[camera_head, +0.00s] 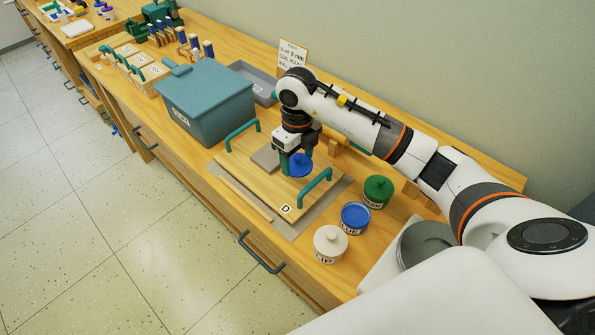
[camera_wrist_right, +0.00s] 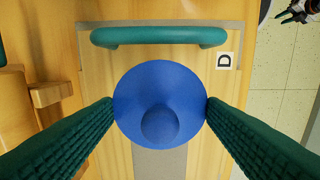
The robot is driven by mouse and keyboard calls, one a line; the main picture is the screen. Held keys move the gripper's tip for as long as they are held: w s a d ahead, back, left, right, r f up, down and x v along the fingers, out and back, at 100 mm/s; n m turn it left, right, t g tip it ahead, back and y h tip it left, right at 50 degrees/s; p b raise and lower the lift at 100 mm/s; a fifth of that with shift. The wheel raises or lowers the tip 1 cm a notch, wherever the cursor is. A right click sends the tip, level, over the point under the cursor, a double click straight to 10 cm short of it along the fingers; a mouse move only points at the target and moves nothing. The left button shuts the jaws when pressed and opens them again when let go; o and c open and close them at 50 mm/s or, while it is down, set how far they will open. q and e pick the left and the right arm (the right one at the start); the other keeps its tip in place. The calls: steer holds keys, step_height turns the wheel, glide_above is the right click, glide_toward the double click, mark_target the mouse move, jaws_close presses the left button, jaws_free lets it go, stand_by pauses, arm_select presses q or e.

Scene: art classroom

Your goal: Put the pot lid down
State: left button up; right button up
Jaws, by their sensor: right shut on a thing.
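The blue pot lid (camera_head: 301,167) is round with a knob and is between the green fingers of my right gripper (camera_head: 296,160). In the wrist view the lid (camera_wrist_right: 160,92) lies between both fingertips (camera_wrist_right: 160,105), knob toward the camera, and the gripper is shut on it. It is over the wooden board marked D (camera_head: 262,188); whether it touches the board I cannot tell. The open blue pot (camera_head: 355,219) stands right of the board, showing blue inside. Part of a dark gripper, probably my left, shows at the wrist view's top right corner (camera_wrist_right: 295,12); its jaw state is unclear.
Board D has two teal handles (camera_head: 315,187). A lidded green pot (camera_head: 378,191) and a lidded white pot (camera_head: 330,244) flank the blue pot. A teal lidded bin (camera_head: 205,105) and a grey tray (camera_head: 252,83) stand farther left. The board's front part is bare.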

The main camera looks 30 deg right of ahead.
mark_target(297, 166)
step_height(297, 166, down, 5)
steer(key=shift+f+p, duration=0.2)
steer(key=shift+p, duration=0.1)
steer(key=shift+f, duration=0.1)
steer(key=shift+f, duration=0.15)
steer(key=o, duration=1)
